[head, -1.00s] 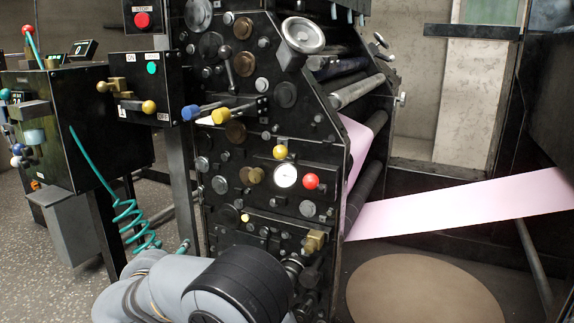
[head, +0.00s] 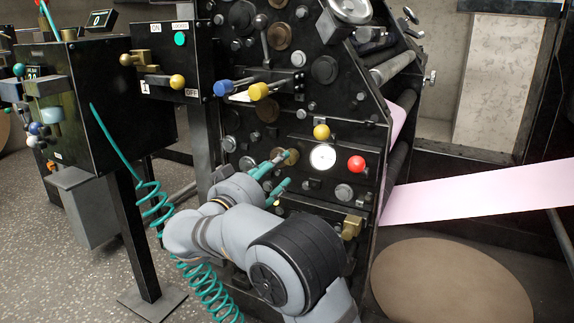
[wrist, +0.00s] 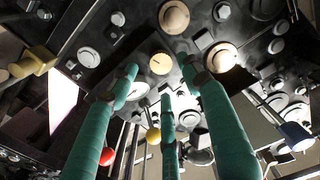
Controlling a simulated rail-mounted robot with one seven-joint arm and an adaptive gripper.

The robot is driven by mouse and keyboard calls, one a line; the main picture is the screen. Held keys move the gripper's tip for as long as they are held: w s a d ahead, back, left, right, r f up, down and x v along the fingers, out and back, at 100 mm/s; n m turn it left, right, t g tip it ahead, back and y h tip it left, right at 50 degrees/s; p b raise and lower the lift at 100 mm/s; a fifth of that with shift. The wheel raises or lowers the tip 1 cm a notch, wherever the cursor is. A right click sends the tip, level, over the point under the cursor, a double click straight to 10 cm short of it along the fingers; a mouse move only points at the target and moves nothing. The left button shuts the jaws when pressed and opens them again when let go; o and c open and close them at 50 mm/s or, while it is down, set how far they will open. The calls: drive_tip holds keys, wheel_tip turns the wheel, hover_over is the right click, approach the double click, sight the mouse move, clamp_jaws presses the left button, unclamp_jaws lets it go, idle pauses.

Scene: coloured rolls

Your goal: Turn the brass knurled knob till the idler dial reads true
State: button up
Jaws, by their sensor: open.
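The brass knurled knob (head: 292,156) sticks out of the black machine face in the head view, partly behind a finger. The idler dial (head: 322,157) is a round white gauge just right of it; its reading is too small to tell. My gripper (head: 284,171) has teal fingers spread apart beside and below the knob, pointing at the panel. In the wrist view the open fingers (wrist: 165,85) reach toward the panel, with a round brass-coloured face (wrist: 160,63) between them. I cannot tell whether that face is the knob, or whether any finger touches it.
A yellow ball knob (head: 321,131) and a red one (head: 357,163) stand close around the dial. Blue (head: 223,87) and yellow (head: 258,91) handles jut out above. A brass block (head: 352,227) sits lower right. A teal coiled cable (head: 152,203) hangs at left; a pink web (head: 480,195) runs right.

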sight(289, 160)
drive_tip(key=b+x, duration=0.1)
drive_tip(key=x, duration=0.5)
drive_tip(key=shift+c, duration=1.4)
drive_tip(key=c, duration=0.7)
drive_tip(key=shift+f, duration=0.1)
drive_tip(key=shift+c, duration=0.7)
